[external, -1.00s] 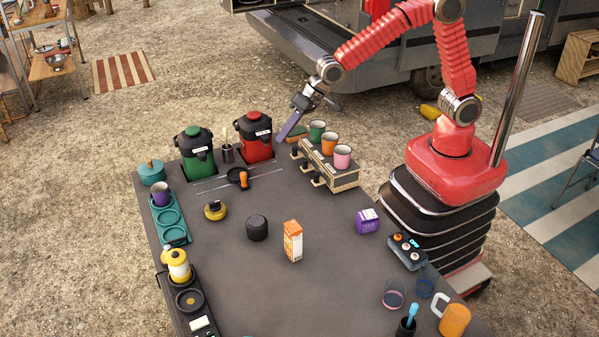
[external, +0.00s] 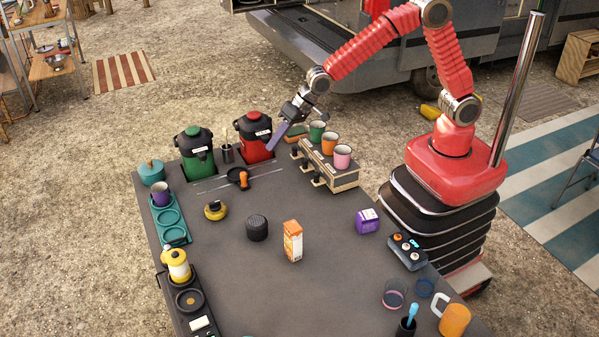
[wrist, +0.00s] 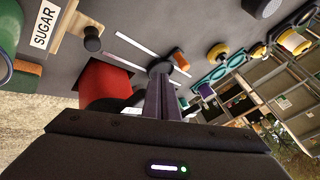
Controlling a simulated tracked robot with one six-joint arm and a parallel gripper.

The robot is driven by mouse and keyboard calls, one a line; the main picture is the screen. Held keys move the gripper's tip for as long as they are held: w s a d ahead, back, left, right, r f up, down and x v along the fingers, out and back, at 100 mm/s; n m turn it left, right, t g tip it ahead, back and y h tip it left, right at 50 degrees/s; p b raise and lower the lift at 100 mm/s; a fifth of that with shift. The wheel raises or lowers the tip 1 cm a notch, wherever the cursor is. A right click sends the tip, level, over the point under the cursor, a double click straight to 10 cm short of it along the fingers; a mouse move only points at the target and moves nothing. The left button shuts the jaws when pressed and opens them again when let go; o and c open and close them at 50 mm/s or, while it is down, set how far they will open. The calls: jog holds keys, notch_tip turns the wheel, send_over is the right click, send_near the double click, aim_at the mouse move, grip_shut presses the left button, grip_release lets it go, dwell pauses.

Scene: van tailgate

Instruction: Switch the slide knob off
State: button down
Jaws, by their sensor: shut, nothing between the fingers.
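My gripper (external: 270,148) has long purple fingers, shut and empty. It points down and left, in front of the red dispenser (external: 254,137) in the external view, above the table's back part. In the wrist view the shut fingers (wrist: 161,82) point toward a dark round piece with an orange knob (external: 243,180) on two thin pale rails (external: 210,187). This looks like the slide knob; its orange part (wrist: 181,58) shows beyond the fingertips in the wrist view. The fingers look apart from it. The wrist view partly hides the dark round piece behind the fingertips.
A rack with several mugs (external: 328,168) stands right of my gripper. A green dispenser (external: 195,151) stands left of the red one.

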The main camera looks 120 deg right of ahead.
jog(key=x, duration=0.8)
jog(key=w, duration=0.1)
jog(key=w+a, duration=0.1)
jog(key=shift+w+a+f, duration=0.15)
jog(key=shift+w+a, duration=0.05)
jog(key=shift+w, duration=0.15)
jog(key=shift+w+a, duration=0.2)
jog(key=shift+w, duration=0.25)
jog(key=shift+w, duration=0.1)
jog(key=shift+w, duration=5.7)
